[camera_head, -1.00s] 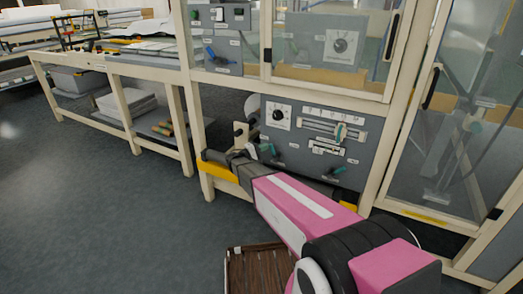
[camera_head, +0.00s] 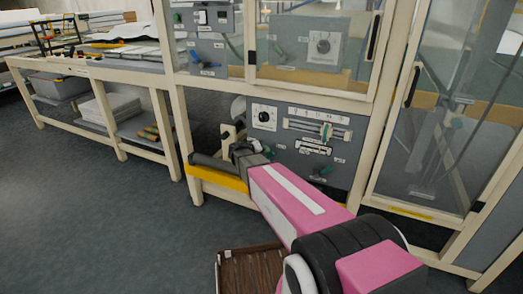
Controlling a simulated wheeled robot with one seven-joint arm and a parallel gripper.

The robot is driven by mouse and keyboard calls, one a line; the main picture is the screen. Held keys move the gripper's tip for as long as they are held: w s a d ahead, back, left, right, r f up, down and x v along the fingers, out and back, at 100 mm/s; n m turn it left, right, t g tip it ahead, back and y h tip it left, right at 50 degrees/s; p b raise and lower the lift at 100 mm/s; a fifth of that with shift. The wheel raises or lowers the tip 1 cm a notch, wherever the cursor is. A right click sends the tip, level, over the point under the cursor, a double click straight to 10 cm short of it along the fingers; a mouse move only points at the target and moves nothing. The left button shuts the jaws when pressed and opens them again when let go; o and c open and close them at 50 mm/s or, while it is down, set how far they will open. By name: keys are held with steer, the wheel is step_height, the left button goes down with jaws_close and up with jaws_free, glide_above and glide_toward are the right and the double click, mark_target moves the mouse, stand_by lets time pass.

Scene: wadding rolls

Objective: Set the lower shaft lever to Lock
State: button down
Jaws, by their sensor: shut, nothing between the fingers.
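A grey lower panel (camera_head: 346,150) on the cream machine frame carries a dial, slide scales and small levers. A teal-handled lever (camera_head: 320,172) shows low on it. Labels are too small to read, so I cannot tell which lever is the lower shaft lever. A beige bracket (camera_head: 229,136) stands at the panel's left edge, by a dark roller (camera_head: 212,165). My pink arm reaches from the lower right, and my gripper (camera_head: 246,153) is at the panel's lower left, close to the bracket. It looks shut and empty. It covers the panel's left edge behind it.
A yellow bar (camera_head: 215,179) runs below the roller near my gripper. An upper cabinet (camera_head: 318,82) with clear doors stands above the panel. A long bench (camera_head: 83,67) runs left. A brown slatted crate (camera_head: 248,270) is on the floor. Open floor lies left.

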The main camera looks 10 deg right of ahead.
steer(key=shift+s+d+f+m+y, duration=0.2)
steer(key=shift+s+d+m+y, duration=0.2)
steer(key=shift+d+m+y, duration=0.15)
stand_by(0.4)
